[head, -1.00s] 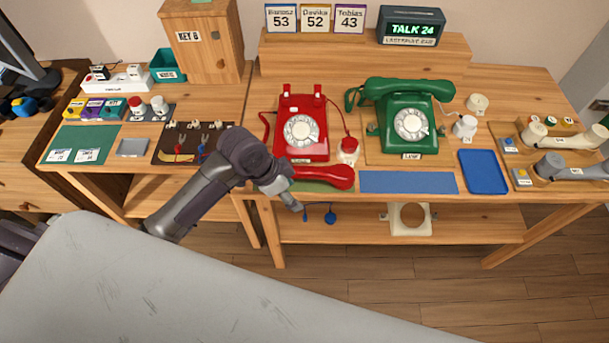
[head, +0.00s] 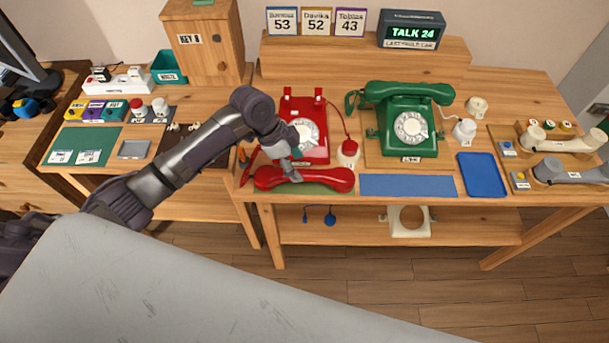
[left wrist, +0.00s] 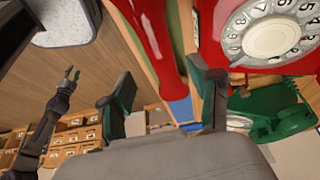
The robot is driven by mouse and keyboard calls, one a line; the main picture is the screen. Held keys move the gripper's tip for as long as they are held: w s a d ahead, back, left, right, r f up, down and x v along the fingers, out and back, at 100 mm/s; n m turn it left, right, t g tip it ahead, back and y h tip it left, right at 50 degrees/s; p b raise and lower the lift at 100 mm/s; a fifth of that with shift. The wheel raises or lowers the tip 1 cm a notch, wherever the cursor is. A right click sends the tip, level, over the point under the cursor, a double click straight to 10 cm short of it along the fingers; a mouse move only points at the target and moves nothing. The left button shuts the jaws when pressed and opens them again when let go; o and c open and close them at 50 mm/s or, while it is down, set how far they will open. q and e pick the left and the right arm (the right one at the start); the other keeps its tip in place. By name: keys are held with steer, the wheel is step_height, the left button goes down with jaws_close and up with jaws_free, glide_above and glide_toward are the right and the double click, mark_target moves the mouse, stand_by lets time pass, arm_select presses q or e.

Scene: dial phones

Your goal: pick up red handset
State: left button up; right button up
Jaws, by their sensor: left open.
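The red handset (head: 325,180) lies lengthwise on the green strip (head: 308,188) at the table's front edge, in front of the red dial phone (head: 311,150). A small dark arm with a gripper (left wrist: 72,76), seemingly my right one, shows at the left there.
The green phone (head: 408,122) stands right of the red one. A blue strip (head: 408,184) and blue tray (head: 482,174) lie along the front. A lower shelf (head: 350,229) runs beneath.

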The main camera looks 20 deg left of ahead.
mark_target(303, 172)
arm_select(q)
steer(key=shift+p+x, duration=0.65)
steer(key=shift+x, duration=2.25)
steer(key=shift+w+r, duration=0.1)
steer(key=shift+w, duration=0.1)
jaws_close()
